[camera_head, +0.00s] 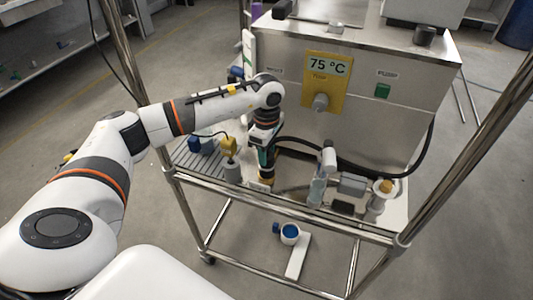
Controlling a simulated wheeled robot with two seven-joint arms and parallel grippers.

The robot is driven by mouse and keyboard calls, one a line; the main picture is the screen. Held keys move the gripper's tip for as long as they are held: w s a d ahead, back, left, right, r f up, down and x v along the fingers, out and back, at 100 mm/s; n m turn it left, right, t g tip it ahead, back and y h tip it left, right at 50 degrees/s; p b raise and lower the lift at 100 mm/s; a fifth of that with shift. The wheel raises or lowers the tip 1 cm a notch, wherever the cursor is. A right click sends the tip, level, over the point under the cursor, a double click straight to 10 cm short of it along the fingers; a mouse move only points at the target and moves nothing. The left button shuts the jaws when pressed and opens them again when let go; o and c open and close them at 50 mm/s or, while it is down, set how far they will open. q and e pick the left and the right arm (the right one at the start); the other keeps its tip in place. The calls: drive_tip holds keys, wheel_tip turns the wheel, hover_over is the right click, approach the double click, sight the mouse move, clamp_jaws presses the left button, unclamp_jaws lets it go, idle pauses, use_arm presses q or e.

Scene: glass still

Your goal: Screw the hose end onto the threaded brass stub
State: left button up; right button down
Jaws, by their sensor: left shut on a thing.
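My left gripper (267,168) points down at the front of the cart's shelf. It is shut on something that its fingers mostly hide. The black hose (418,163) curves from the right side of the steel cabinet, along its front, to my left gripper, so the held thing appears to be the hose end. A small brass-coloured piece (267,180) shows just below the fingers. I cannot tell whether it is the threaded stub or part of the hose end, nor whether the two touch. My right gripper is out of view.
The steel cabinet (350,125) has a yellow panel (340,92) reading 75 °C. A grey post with a yellow top (229,147) stands left of the gripper. Glassware and clamps (352,185) crowd the shelf on the right. Metal cart posts (470,130) flank the space.

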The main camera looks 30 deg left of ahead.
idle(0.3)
use_arm(q)
drive_tip(key=shift+m+b, duration=0.45)
drive_tip(key=shift+m, duration=0.35)
drive_tip(key=m+b, duration=0.1)
drive_tip(key=m, duration=0.3)
drive_tip(key=shift+b, duration=0.35)
drive_tip(key=m+b, duration=0.1)
drive_tip(key=m, duration=0.2)
drive_tip(key=shift+m, duration=0.8)
drive_tip(key=shift+f+m+b, duration=0.1)
drive_tip(key=shift+m+b, duration=0.55)
drive_tip(key=shift+m, duration=0.15)
drive_tip(key=shift+m+b, duration=0.4)
drive_tip(key=shift+m, duration=1.8)
